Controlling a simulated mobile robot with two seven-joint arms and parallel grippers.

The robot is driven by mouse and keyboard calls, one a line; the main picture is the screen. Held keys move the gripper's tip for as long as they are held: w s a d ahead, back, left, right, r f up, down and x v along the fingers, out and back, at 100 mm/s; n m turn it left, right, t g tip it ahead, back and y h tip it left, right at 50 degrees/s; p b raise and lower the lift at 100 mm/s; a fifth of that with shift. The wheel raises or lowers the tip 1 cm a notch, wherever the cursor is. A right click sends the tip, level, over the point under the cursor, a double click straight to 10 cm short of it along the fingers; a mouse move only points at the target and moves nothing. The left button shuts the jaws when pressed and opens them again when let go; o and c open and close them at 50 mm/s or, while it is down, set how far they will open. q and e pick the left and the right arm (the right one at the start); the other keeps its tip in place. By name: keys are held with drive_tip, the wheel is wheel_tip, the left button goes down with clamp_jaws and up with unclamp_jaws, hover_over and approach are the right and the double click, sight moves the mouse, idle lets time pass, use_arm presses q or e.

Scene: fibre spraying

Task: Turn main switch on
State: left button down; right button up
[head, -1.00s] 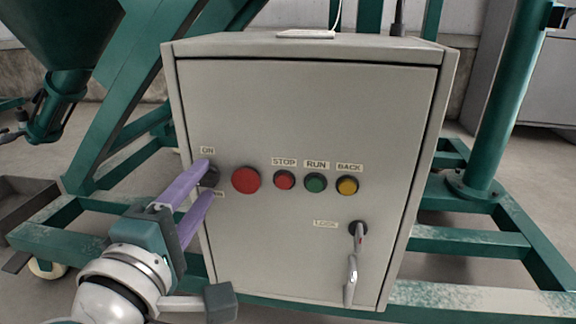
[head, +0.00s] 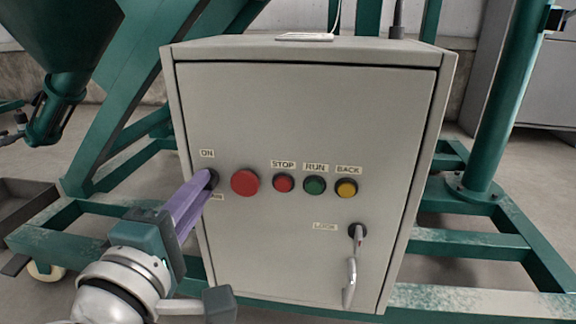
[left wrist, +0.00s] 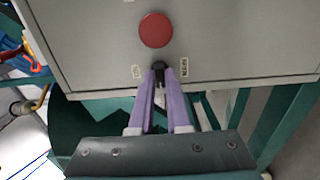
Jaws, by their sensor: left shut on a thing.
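The main switch (head: 212,179) is a small black knob at the left edge of the grey control box (head: 300,110), below an ON label (head: 207,153). Another label sits just below the switch, partly hidden by my finger. My left gripper (head: 207,184) has purple fingers and is shut on the switch. In the left wrist view the black knob (left wrist: 159,68) sits between the two fingertips (left wrist: 159,76), with a label on each side. My right gripper is not in view.
A large red button (head: 245,182) is close to the right of the switch. STOP (head: 284,183), RUN (head: 315,185) and BACK (head: 346,188) buttons follow. Green frame beams surround the box.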

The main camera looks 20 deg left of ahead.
use_arm(q)
drive_tip(key=shift+r+m+p, duration=0.1)
drive_tip(key=shift+m+p, duration=4.65)
drive_tip(key=shift+m, duration=4.15)
drive_tip(key=c, duration=0.9)
unclamp_jaws()
